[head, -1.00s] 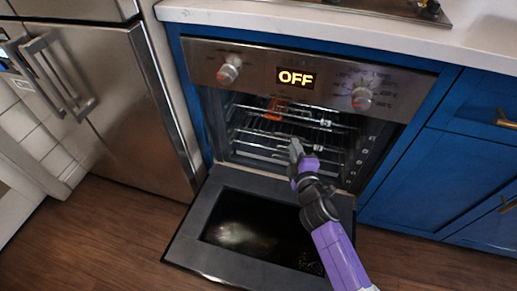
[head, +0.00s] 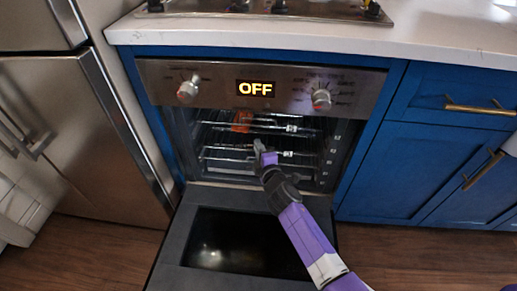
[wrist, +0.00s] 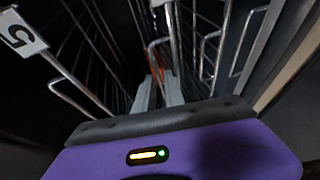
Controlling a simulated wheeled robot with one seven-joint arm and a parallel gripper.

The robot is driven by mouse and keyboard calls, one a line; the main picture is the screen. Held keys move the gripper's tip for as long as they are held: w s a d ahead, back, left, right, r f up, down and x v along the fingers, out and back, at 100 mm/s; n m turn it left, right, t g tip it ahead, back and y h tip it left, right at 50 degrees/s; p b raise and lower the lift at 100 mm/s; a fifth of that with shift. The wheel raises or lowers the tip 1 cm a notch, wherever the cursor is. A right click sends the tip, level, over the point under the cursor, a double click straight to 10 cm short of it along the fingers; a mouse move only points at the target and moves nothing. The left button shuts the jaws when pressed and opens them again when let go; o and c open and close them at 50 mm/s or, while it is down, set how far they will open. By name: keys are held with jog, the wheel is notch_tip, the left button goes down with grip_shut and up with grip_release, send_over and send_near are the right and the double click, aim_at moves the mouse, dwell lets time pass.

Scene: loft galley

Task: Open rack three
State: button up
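The oven door (head: 165,262) is folded down and open. Inside are wire racks: an upper rack (head: 265,127) and a lower rack (head: 225,158), each with a small pale tag at its front whose number I cannot read. In the wrist view one tag (wrist: 20,33) at the upper left shows what looks like a tilted 5. My gripper (head: 259,146) is at the oven mouth, close to the lower rack's front. In the wrist view its grey fingers (wrist: 160,90) point in among the rack wires, with a narrow gap between them. Whether they touch a wire I cannot tell.
An orange item (head: 242,121) sits on the upper rack. The control panel has two knobs and a display (head: 255,88) reading OFF. A steel fridge (head: 85,140) stands left, blue cabinets (head: 420,160) right, and a cooktop (head: 270,8) is on the counter above.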

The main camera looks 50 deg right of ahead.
grip_shut()
dwell(1.4)
